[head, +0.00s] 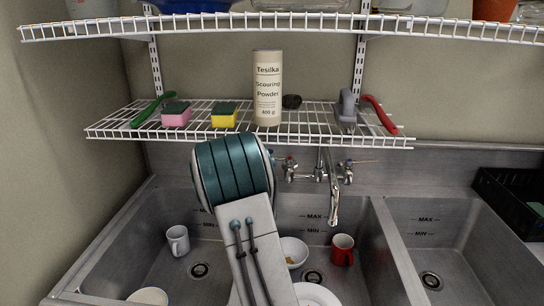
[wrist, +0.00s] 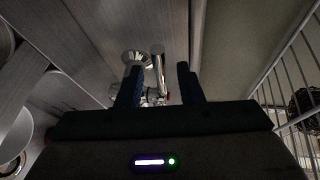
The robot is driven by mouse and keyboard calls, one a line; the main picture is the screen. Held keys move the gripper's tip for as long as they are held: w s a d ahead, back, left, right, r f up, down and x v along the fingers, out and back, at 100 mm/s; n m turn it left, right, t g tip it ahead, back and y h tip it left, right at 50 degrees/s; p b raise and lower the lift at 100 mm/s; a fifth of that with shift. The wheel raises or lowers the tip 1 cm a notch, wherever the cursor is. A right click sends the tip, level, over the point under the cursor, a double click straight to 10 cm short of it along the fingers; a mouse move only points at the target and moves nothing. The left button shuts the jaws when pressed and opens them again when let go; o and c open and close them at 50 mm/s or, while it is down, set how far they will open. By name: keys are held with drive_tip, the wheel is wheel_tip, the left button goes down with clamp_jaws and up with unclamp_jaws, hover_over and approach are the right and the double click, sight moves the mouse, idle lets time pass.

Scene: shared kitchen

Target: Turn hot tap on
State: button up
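The chrome wall tap (head: 320,172) is above the divider side of the left sink basin, with its spout (head: 334,205) hanging down. Its left handle (head: 289,167) shows a red mark; the right handle (head: 347,167) shows a blue mark. My gripper is hidden behind my teal and white arm in the head view, left of the red-marked handle. In the wrist view my gripper (wrist: 160,85) is open, two dark fingers apart. Chrome tap parts (wrist: 158,64) and a small red spot (wrist: 168,97) show between the fingers. I cannot tell whether a finger touches the handle.
A wire shelf (head: 220,133) is close above the tap, bearing sponges, a scouring powder can (head: 267,90) and brushes. The basin holds a white mug (head: 178,240), a red mug (head: 342,250) and a bowl (head: 293,250). A black rack (head: 508,205) is at right.

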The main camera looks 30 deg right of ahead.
drive_tip(key=shift+x, duration=2.3)
drive_tip(key=shift+w, duration=0.1)
clamp_jaws()
drive_tip(key=shift+a+f, duration=0.1)
